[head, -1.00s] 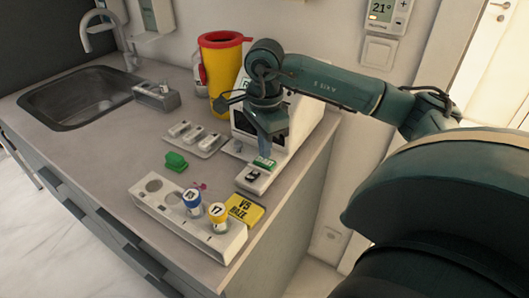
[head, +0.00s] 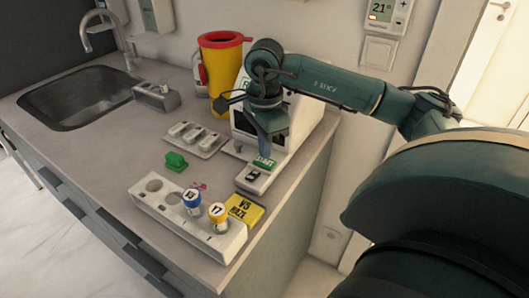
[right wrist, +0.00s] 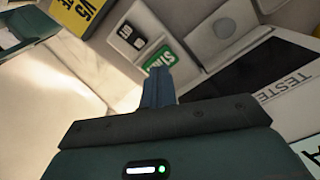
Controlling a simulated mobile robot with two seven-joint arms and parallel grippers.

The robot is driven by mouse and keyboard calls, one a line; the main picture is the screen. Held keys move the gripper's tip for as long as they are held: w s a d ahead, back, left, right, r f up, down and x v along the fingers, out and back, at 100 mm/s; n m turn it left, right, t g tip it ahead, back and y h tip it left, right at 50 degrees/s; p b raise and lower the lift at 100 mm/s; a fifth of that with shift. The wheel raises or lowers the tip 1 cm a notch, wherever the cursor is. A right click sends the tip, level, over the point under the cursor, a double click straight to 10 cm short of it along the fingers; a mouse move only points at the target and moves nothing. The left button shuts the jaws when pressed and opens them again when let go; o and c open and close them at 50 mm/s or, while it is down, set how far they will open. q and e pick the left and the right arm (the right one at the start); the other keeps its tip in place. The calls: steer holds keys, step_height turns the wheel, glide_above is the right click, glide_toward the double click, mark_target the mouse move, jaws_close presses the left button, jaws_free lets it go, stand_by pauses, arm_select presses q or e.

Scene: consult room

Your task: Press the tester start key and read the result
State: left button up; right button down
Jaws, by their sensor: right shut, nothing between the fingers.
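The white tester (head: 302,128) stands at the right end of the counter, and its dark screen is partly behind my arm. The tester's dark panel (right wrist: 272,82) with its lettering shows in the right wrist view. The green start key (head: 264,163) is on the tester's front ledge; it also shows in the right wrist view (right wrist: 160,59). My right gripper (head: 266,155) is shut and empty, pointing down with its tips at the key. In the right wrist view the fingertips (right wrist: 159,72) overlap the key's edge; whether they touch it I cannot tell. No result is readable. My left gripper is not in view.
A white rack (head: 160,203) holds a blue-labelled vial (head: 192,202) and a yellow one (head: 218,216). A yellow box (head: 245,210), a green clip-like object (head: 175,161), a small tray (head: 220,142) and a yellow bin (head: 222,80) stand nearby. The sink (head: 75,95) is at the left.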

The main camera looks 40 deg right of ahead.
mark_target(265, 161)
steer(key=shift+f, duration=0.15)
steer(key=shift+f+b, duration=0.85)
steer(key=shift+r, duration=0.1)
stand_by(0.3)
steer(key=shift+r+p, duration=2.55)
steer(key=shift+r, duration=0.95)
steer(key=shift+f, duration=0.1)
